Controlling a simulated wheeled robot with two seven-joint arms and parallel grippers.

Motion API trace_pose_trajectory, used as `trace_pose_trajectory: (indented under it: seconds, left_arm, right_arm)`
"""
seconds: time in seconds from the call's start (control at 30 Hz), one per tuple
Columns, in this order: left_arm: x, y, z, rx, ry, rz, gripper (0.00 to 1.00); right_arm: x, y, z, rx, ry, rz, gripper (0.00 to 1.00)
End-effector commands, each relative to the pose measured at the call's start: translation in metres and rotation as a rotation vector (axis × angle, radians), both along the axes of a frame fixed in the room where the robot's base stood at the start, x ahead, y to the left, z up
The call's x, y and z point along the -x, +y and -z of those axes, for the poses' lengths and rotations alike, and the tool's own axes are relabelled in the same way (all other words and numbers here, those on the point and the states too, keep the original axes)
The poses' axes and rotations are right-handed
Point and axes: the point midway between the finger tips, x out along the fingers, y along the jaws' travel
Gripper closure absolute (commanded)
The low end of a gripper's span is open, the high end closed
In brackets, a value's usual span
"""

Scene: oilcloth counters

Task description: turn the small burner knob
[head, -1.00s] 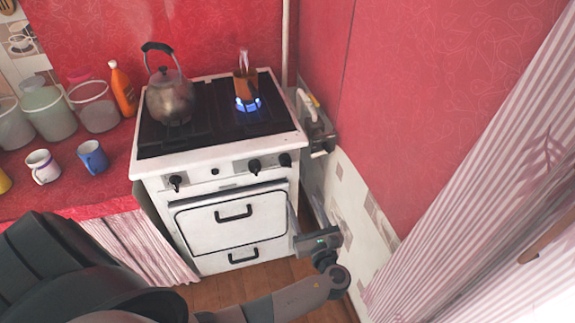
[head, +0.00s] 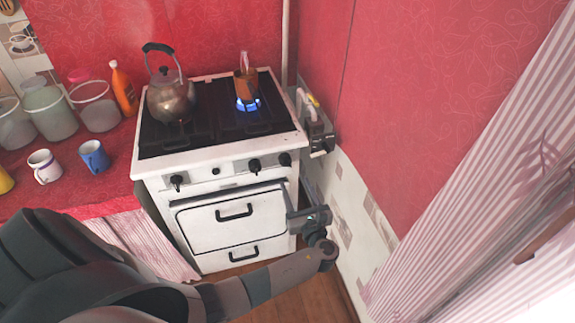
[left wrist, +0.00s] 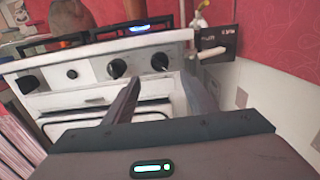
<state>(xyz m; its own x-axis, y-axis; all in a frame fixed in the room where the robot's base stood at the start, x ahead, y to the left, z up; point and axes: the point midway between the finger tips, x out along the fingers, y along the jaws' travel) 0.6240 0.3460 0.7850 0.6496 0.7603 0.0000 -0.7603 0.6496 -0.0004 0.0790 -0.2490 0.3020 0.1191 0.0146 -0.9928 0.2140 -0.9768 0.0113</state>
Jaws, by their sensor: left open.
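The white stove (head: 226,223) has a front panel with two dark knobs on the right, the inner right knob (head: 254,166) and the outer right knob (head: 285,160). A left knob (head: 177,181) and a small round black button (head: 215,170) sit further left. No label shows which knob is the small burner's. My left gripper (head: 292,194) is in front of the stove's right edge, below the outer right knob. In the left wrist view, its open, empty fingers (left wrist: 160,78) point at the panel, with the outer right knob (left wrist: 160,62) between and beyond their tips. My right gripper is not in view.
The oven door handle (head: 234,211) sticks out below the panel.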

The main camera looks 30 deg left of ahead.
Motion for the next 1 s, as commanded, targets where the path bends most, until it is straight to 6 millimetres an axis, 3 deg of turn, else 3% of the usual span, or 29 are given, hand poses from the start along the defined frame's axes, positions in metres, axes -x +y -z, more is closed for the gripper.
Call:
trace_pose_trajectory:
  seconds: [0.17, 0.5, 1.0]
  left_arm:
    - [-0.022, 0.026, -0.002, -0.003, 0.001, -0.002, 0.49]
    - [-0.056, 0.066, -0.001, -0.002, 0.001, 0.0, 0.49]
    - [-0.065, 0.077, 0.0, 0.0, 0.001, 0.0, 0.49]
  right_arm:
    - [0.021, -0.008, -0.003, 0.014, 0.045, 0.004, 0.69]
    - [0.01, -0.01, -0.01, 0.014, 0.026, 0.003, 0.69]
    - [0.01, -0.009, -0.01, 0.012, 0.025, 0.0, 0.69]
